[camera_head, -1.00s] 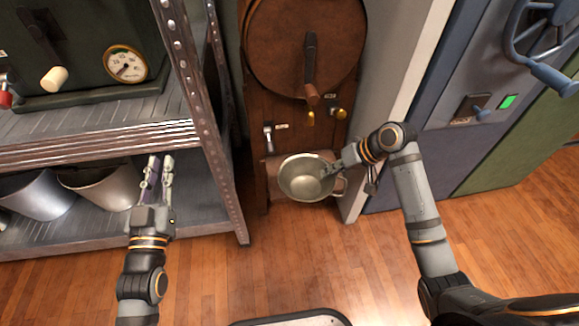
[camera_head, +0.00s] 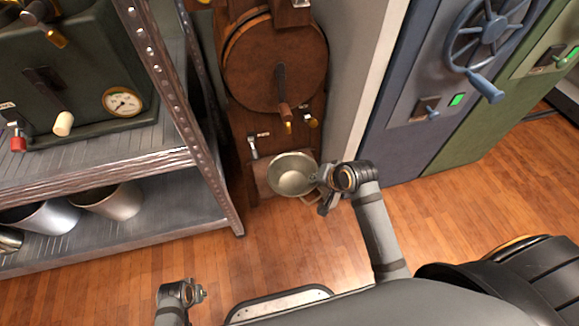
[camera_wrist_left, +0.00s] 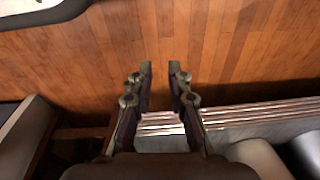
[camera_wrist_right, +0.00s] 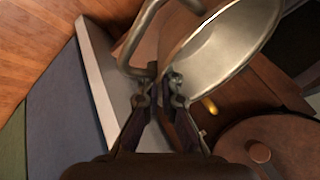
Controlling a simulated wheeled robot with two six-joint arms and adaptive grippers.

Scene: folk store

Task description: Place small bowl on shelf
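The small bowl (camera_head: 291,172) is metallic, with a looped handle, in front of the wooden cabinet in the head view. My right gripper (camera_head: 322,183) is at its right rim, beside the handle. In the right wrist view the bowl (camera_wrist_right: 225,45) is tilted, and the fingertips (camera_wrist_right: 162,78) close on its edge by the handle base; the exact contact is partly hidden. The metal shelf (camera_head: 190,218) stands at left. My left gripper (camera_head: 200,293) is low over the floor, in front of the shelf; its fingers (camera_wrist_left: 160,80) are apart and empty in the left wrist view.
The lower shelf holds metal buckets (camera_head: 110,200); the upper one holds a green machine with a gauge (camera_head: 122,102). A wooden cabinet with a round drum (camera_head: 270,65) stands behind the bowl. Blue and green panels (camera_head: 400,135) are at right. Open wooden floor (camera_head: 270,250) lies in front.

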